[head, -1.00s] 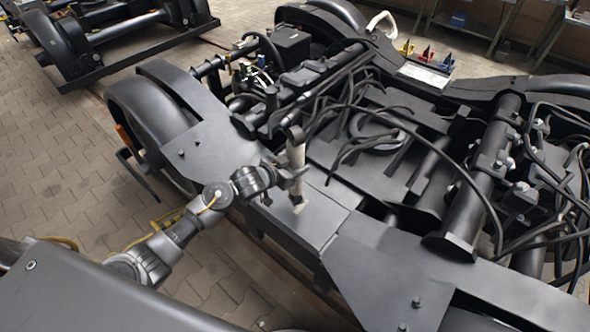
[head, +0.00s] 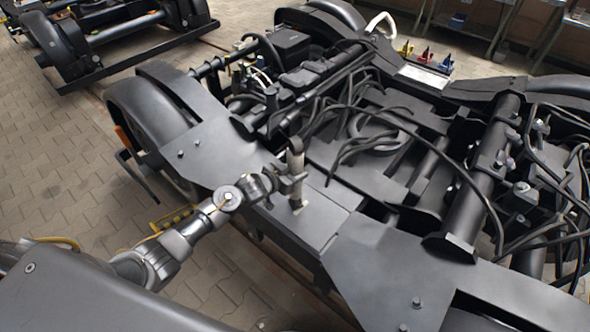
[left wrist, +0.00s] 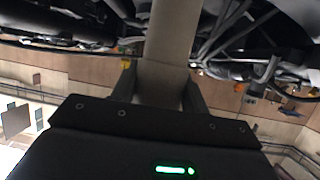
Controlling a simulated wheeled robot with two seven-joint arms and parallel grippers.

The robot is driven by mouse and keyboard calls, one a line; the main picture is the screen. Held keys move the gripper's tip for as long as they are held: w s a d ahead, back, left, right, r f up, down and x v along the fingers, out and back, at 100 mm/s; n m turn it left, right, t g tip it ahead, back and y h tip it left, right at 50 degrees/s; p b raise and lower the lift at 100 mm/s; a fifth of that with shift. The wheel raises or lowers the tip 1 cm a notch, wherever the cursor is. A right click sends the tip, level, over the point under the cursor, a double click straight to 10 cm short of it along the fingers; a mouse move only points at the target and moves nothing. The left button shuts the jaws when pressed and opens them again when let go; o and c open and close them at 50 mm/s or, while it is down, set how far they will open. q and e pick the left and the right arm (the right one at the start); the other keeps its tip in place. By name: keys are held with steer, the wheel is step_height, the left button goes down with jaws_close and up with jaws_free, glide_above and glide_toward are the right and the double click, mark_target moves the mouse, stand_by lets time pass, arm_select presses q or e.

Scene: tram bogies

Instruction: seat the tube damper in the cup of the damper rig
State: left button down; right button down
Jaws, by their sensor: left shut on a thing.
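The tube damper (head: 296,164) is a pale upright tube with a dark eye at its top, standing over the flat dark frame plate of the bogie in the head view. My left gripper (head: 291,184) comes in from the left and is shut around the tube's middle. In the left wrist view the beige tube (left wrist: 170,45) runs up between the two fingers of the left gripper (left wrist: 160,88). The tube's lower end meets a small pale spot on the plate (head: 299,206); I cannot tell the cup's shape or how deep the tube sits. My right gripper is out of view.
Loose black cables (head: 372,125) and hoses fill the bogie's middle, just right of the damper. A dark wheel (head: 150,110) stands at the left. Small coloured parts (head: 427,55) lie at the back. Another bogie (head: 85,45) stands at the upper left. Paved floor lies left.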

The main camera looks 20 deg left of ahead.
arm_select(q)
steer(key=shift+w+r, duration=0.1)
steer(key=c, duration=1.1)
jaws_free()
steer(key=shift+f, duration=0.25)
steer(key=o, duration=0.4)
steer(key=shift+r, duration=0.1)
steer(key=shift+s+r, duration=0.15)
steer(key=shift+s, duration=0.1)
steer(key=v, duration=1.1)
steer(key=shift+s+a+p, duration=0.2)
steer(key=shift+s+p, duration=0.15)
steer(key=shift+p, duration=0.05)
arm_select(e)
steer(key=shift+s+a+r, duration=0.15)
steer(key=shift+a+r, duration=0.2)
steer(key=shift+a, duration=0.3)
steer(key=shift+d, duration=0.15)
